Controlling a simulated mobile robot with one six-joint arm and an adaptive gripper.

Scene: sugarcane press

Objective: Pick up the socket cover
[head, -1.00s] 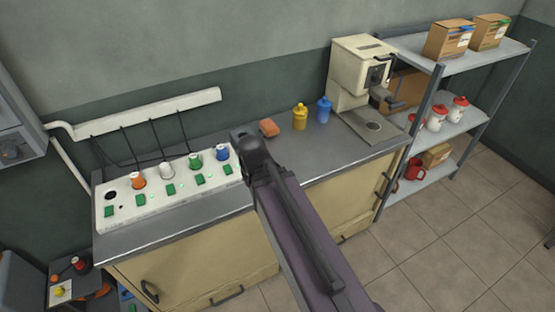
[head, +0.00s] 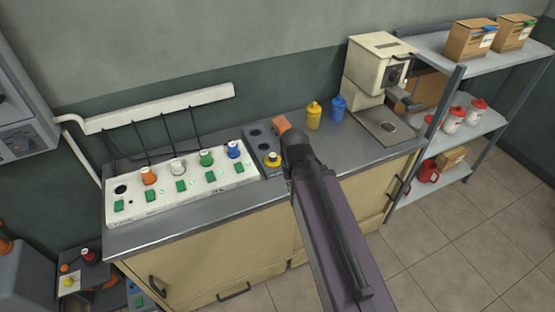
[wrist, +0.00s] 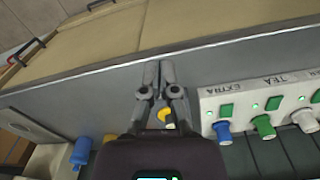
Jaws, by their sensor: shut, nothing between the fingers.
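No part is plainly marked as the socket cover. The likeliest is a yellow-topped piece (head: 272,159) on a dark grey plate (head: 258,136) at the right end of the white socket panel (head: 165,198). The yellow piece also shows in the wrist view (wrist: 165,116), partly behind my fingers. My gripper (wrist: 158,66) is shut and empty, its fingertips over the counter's front part. In the head view my arm hides the fingers, just right of the yellow piece. The panel has orange, white, green and blue plugs, and an open dark socket (head: 121,189) at its left end.
Cables run from the plugs to a white wall duct (head: 160,108). A shelf rack (head: 455,60) stands at right.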

